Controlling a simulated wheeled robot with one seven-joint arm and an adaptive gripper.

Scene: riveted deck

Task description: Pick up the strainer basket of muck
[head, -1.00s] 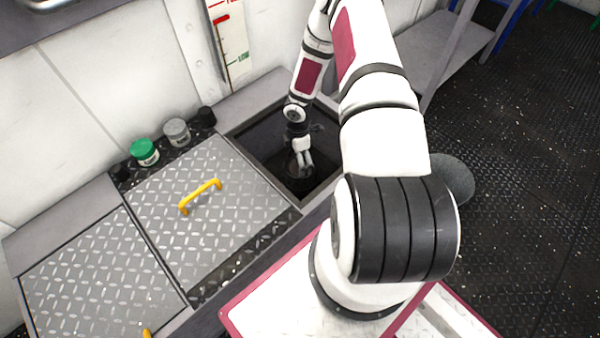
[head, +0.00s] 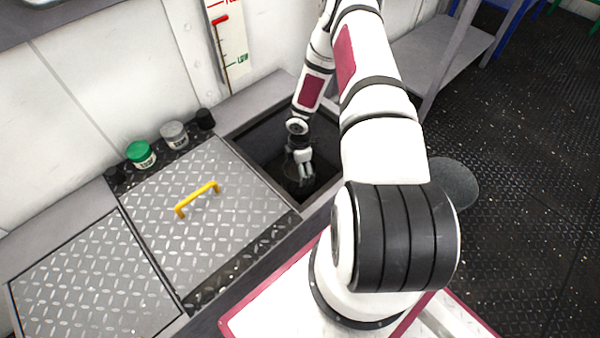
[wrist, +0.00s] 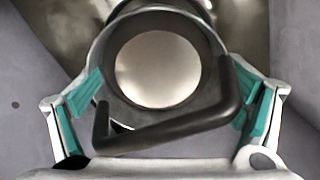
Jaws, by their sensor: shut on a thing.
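The strainer basket (wrist: 211,76) fills the middle of the wrist view, a round dark-walled vessel with a pale disc inside. Its thick black handle (wrist: 170,131) crosses between my teal-padded fingers, and my gripper (wrist: 168,105) is shut on it. In the head view my gripper (head: 304,168) reaches down into the open square pit (head: 262,137), and the basket (head: 298,187) is a dark shape under it, hard to make out. Whether the basket touches the pit floor cannot be told.
A tread-plate cover with a yellow handle (head: 198,200) lies left of the pit. A green-lidded jar (head: 141,155), a grey-lidded jar (head: 174,135) and a black cap (head: 206,119) stand along the wall. A level gauge (head: 229,45) is on the wall. The pit walls are close around my gripper.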

